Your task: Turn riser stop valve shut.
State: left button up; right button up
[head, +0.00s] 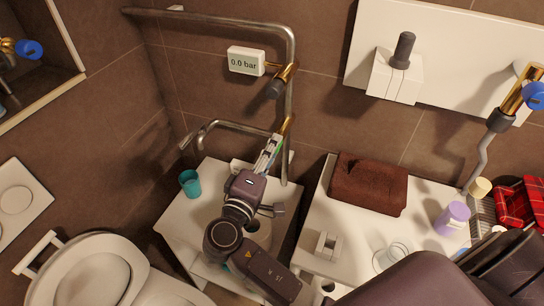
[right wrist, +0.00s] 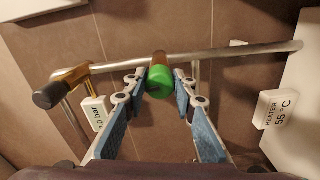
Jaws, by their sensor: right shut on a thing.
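A brass valve (head: 288,123) with a green handle sits on the metal riser pipe (head: 290,100). In the right wrist view the green handle (right wrist: 159,83) is seen end-on between my fingertips. My right gripper (head: 271,150) is shut on this handle, a finger on either side. In the head view the gripper and arm hide most of the handle. A second brass valve with a dark handle (head: 277,84) sits higher on the pipe, beside a white display (head: 246,61) reading 0.0 bar. I see no label naming either valve. My left gripper is not in view.
A white cabinet (head: 180,228) with a teal cup (head: 190,183) stands below my right arm. A white counter (head: 315,205) holds a brown towel (head: 369,184) and a purple bottle (head: 453,218). A toilet (head: 84,275) is at lower left. A heater display (right wrist: 278,110) reads 55 °C.

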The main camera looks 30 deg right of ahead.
jog(key=shift+f+m+b, duration=0.2)
jog(key=shift+m+b, duration=0.3)
jog(key=shift+s, duration=0.1)
jog(key=o, duration=1.2)
jog(key=shift+r, duration=0.1)
jog(key=shift+c, duration=0.2)
jog(key=v, duration=0.7)
jog(key=shift+s+a, duration=0.15)
jog(key=shift+a, duration=0.05)
